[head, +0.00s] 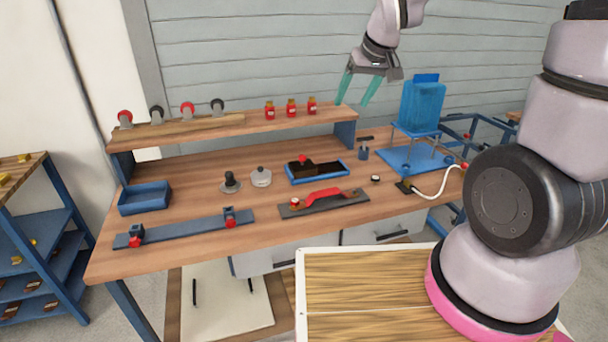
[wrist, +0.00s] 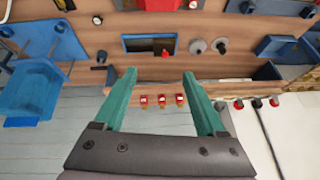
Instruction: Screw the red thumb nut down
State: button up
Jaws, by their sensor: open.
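Several small red parts could be the red thumb nut, and I cannot tell which one it is. In the head view, a red knob (head: 294,202) sits at the left end of the dark plate with the red handle (head: 325,195). Two more red parts, a left one (head: 135,242) and a right one (head: 230,223), sit at the clamps of the blue-grey bar (head: 185,230). My gripper (head: 353,102) is open and empty, raised above the back right of the bench. In the wrist view its fingers (wrist: 159,75) are wide apart, with nothing between them.
The wooden shelf (head: 240,125) carries red bottles (head: 291,108) and rollers. A blue tray (head: 345,172) with dark blocks, an empty blue bin (head: 145,197) and a blue stand with a translucent hopper (head: 422,102) stand on the bench.

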jog(key=w+a+f+n+g, duration=0.1)
jog(key=a+f+n, duration=0.15)
jog(key=f, duration=0.35)
jog(key=w+a+f+n, duration=0.1)
jog(key=a+f, duration=0.3)
jog(key=f, duration=0.2)
jog(key=n, duration=0.2)
send_near(294, 201)
jog(key=x, duration=0.7)
jog(key=shift+w+a+f, duration=0.1)
jog(key=shift+f, duration=0.25)
grip_shut()
jog(key=shift+m, duration=0.25)
grip_release()
jog(key=o, duration=0.4)
